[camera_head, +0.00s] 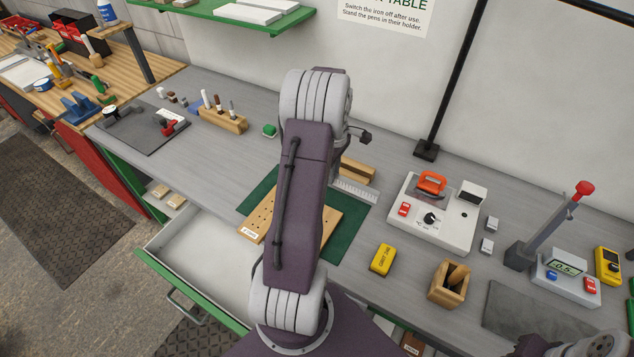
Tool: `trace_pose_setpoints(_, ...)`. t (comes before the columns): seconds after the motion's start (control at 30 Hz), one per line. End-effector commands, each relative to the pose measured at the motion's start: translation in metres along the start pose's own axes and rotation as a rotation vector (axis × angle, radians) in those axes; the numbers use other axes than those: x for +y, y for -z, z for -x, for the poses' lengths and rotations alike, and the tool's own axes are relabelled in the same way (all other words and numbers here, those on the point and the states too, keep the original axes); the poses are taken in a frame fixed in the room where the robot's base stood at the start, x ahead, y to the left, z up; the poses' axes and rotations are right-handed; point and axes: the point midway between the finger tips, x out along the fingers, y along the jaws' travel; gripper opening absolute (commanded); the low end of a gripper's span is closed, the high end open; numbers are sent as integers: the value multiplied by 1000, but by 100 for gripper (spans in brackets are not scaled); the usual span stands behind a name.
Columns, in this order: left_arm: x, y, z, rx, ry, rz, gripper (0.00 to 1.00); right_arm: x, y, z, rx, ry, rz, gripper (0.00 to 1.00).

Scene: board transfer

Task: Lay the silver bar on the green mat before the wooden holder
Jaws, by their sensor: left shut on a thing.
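My left arm rises through the middle of the view and hides much of the work area. Only a small dark part by the wrist of my left gripper (362,136) shows at its right side; the fingertips are hidden. The silver bar (356,191), a pale strip with fine marks, shows to the right of the arm, over the back right of the green mat (347,237). Its left end is hidden, and I cannot tell whether it touches the mat. A wooden holder (357,170) stands just behind it. My right gripper is not clearly in view.
A wooden board with holes (329,222) lies on the mat, partly behind my arm. A yellow box (382,260), a wooden cup (449,284) and a white soldering station (433,222) stand to the right. A pen block (222,120) is at left. An open drawer (205,262) juts out in front.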

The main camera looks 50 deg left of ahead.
Motion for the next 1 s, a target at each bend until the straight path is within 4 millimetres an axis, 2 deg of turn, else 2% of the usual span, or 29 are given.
trace_pose_setpoints(0.03,-2,14,-6,-1,4,6,0,0,1,5,0,0,0,32)
trace_pose_setpoints(0.1,-3,30,-16,-1,2,4,0,0,1,8,0,0,0,32)
trace_pose_setpoints(0.27,-3,49,-28,0,-1,0,0,0,1,10,0,0,0,32)
trace_pose_setpoints(0.43,-3,50,-35,-1,2,-3,0,0,1,12,0,0,0,32)
trace_pose_setpoints(0.6,-4,50,-64,-1,2,-2,0,0,2,18,0,0,0,32)
trace_pose_setpoints(0.67,-3,50,-69,-1,1,-2,0,0,2,18,0,0,0,32)
trace_pose_setpoints(1.0,-3,50,-74,0,-1,-2,0,0,2,15,0,0,0,32)
